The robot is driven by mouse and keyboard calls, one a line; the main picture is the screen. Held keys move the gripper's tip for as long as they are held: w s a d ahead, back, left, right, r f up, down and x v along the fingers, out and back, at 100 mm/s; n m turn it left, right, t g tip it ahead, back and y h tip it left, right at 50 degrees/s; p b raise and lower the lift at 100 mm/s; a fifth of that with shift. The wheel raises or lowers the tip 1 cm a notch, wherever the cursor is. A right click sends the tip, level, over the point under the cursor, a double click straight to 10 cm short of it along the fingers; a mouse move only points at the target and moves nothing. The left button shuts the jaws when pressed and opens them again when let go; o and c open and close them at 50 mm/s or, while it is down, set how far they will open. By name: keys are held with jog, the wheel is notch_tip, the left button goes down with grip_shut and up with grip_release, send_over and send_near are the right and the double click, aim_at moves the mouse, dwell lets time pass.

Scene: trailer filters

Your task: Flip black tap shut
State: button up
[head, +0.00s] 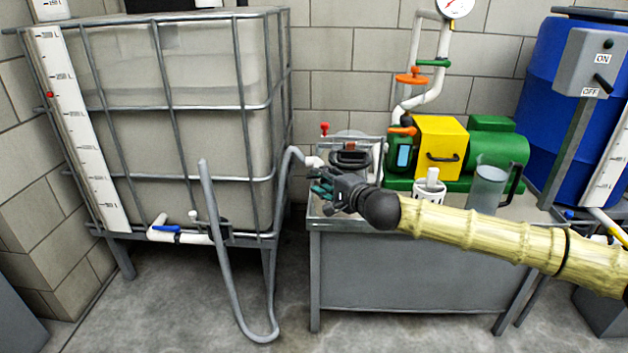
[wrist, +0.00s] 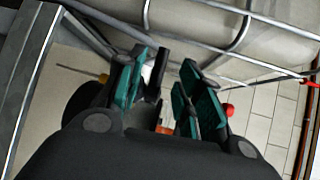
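My gripper (head: 322,187) is at the left end of the metal table, beside the white end of the grey hose (head: 292,152). In the wrist view its teal fingers (wrist: 166,72) stand apart, so it is open. A dark, narrow piece (wrist: 158,66) shows between or just beyond the fingers, with a pale part next to it. It may be the black tap, but I cannot tell, nor whether a finger touches it. In the head view my gripper and wrist cover this spot, and no black tap handle shows clearly there.
A caged tank (head: 190,120) stands left of the table (head: 415,270). A red-topped valve (head: 324,129) rises behind my gripper; a red knob (wrist: 228,109) shows right of the fingers. A yellow and green pump (head: 440,147) and a clear jug (head: 488,188) stand on the right.

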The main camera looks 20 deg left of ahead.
aim_at(315, 177)
jog(key=shift+b+x, duration=0.4)
jog(key=shift+x, duration=1.85)
jog(key=shift+c, duration=0.2)
grip_shut()
